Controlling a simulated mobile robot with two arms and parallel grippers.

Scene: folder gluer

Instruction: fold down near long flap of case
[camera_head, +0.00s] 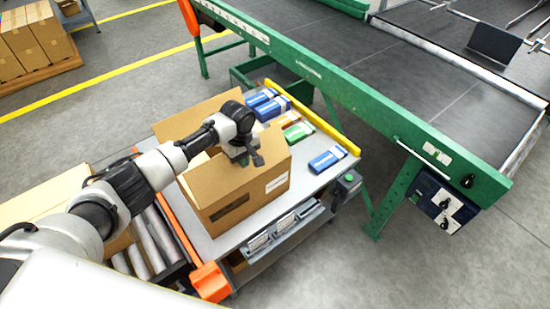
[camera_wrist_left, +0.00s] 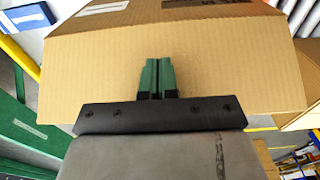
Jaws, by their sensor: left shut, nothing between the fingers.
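The case (camera_head: 240,203) is a brown cardboard box on the grey worktable, with a dark printed patch and a white label on its outside. A far flap (camera_head: 192,122) stands up behind my arm, and a panel at the right end (camera_head: 276,150) also stands up. My left gripper (camera_head: 254,160) is at the top of the case, its green fingers shut and empty. In the left wrist view the fingers (camera_wrist_left: 157,66) lie in front of a broad plain cardboard panel (camera_wrist_left: 230,62); I cannot tell whether they touch it. My arm hides part of the case's opening. My right gripper is not in view.
Several blue, orange and green packs (camera_head: 327,159) lie on the table beyond the case, along a yellow rail (camera_head: 312,118). A green-framed conveyor (camera_head: 400,120) runs behind. Rollers (camera_head: 152,238) and an orange corner piece (camera_head: 209,281) are at the near left.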

